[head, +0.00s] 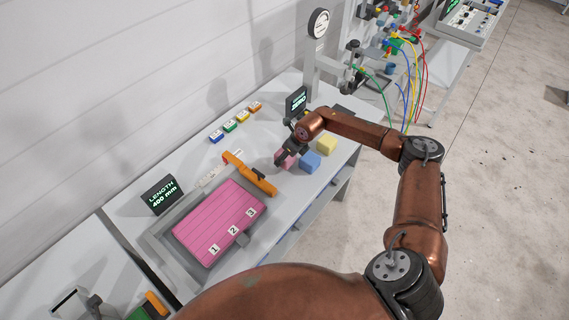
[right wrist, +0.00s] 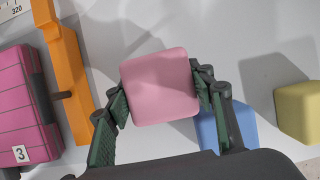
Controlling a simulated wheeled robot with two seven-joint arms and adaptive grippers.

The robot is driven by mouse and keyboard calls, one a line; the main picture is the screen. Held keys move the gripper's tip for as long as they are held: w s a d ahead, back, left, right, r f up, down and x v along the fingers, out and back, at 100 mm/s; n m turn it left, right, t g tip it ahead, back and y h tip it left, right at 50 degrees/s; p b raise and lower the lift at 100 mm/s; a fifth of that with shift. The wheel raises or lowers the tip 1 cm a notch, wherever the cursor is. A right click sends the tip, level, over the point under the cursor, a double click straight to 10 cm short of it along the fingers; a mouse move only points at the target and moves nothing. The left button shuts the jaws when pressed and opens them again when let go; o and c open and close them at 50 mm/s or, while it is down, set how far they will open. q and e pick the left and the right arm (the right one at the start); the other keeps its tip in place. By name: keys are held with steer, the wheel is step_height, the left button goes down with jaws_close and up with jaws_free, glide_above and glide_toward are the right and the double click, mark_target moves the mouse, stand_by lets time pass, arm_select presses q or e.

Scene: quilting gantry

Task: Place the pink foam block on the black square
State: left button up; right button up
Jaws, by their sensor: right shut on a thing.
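The pink foam block (head: 285,162) is at my right gripper (head: 283,157) on the grey bench. In the right wrist view, the pink block (right wrist: 160,86) sits between the two fingers of my right gripper (right wrist: 160,95), which are shut on it. I cannot tell whether the block touches the bench. A dark flat patch (head: 344,112), which may be the black square, lies behind my right forearm and is partly hidden. My left gripper is not in view.
A blue block (head: 311,161) and a yellow block (head: 326,145) stand close to the right of the pink block. An orange bar (head: 250,174) and a pink slab (head: 219,222) lie to the left. A small display (head: 297,101) stands behind my gripper.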

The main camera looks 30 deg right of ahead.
steer(key=shift+s+f+b, duration=0.1)
steer(key=shift+f+b, duration=0.2)
steer(key=shift+f, duration=0.95)
steer(key=shift+f, duration=0.25)
steer(key=o, duration=0.7)
steer(key=shift+r, duration=0.1)
